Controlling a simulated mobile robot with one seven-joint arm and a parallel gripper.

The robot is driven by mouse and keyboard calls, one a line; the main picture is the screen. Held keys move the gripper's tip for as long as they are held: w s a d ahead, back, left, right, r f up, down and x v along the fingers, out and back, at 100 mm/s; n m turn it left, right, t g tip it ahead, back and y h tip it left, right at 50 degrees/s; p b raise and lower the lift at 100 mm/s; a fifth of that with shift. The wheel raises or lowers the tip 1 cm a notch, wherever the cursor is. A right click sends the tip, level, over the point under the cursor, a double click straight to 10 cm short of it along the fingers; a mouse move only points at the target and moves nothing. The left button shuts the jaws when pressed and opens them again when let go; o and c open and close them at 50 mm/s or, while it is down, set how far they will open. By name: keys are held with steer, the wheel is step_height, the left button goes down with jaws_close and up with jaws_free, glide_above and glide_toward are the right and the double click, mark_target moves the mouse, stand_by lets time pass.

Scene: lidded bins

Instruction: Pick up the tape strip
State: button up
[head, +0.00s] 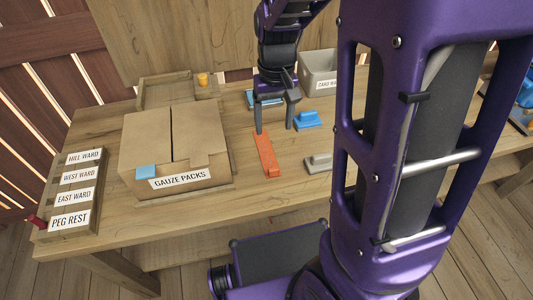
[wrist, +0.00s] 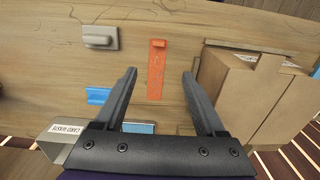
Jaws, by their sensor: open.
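A long flat orange strip (head: 267,157) with a raised block at its near end lies on the table. It also shows in the wrist view (wrist: 155,78), with faint marks along it. A small blue patch (head: 146,172) sticks on the front left of the cardboard box; I cannot tell from its look which of the two is called the tape strip. My gripper (head: 274,129) is open and empty, pointing down near the orange strip's far end. In the wrist view its fingertips (wrist: 159,73) lie to either side of the strip, apart from it.
The cardboard box (head: 205,142), labelled GAUZE PACKS, stands left of the strip. A blue handled block (head: 307,120) and a grey one (head: 318,161) lie to its right. A grey bin (head: 318,70) stands behind. A labelled peg rack (head: 72,190) is at far left.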

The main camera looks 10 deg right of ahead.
steer(key=b, duration=0.5)
glide_toward(273, 166)
steer(key=shift+s+a+f, duration=0.25)
steer(key=shift+s+a, duration=0.05)
steer(key=shift+s, duration=0.3)
steer(key=shift+s+a+f, duration=0.25)
steer(key=shift+s+a, duration=0.05)
steer(key=shift+s, duration=0.25)
steer(key=f, duration=0.3)
steer(key=f+b, duration=0.1)
steer(key=f, duration=0.1)
steer(key=shift+s+d, duration=0.15)
steer(key=shift+d, duration=0.1)
jaws_close()
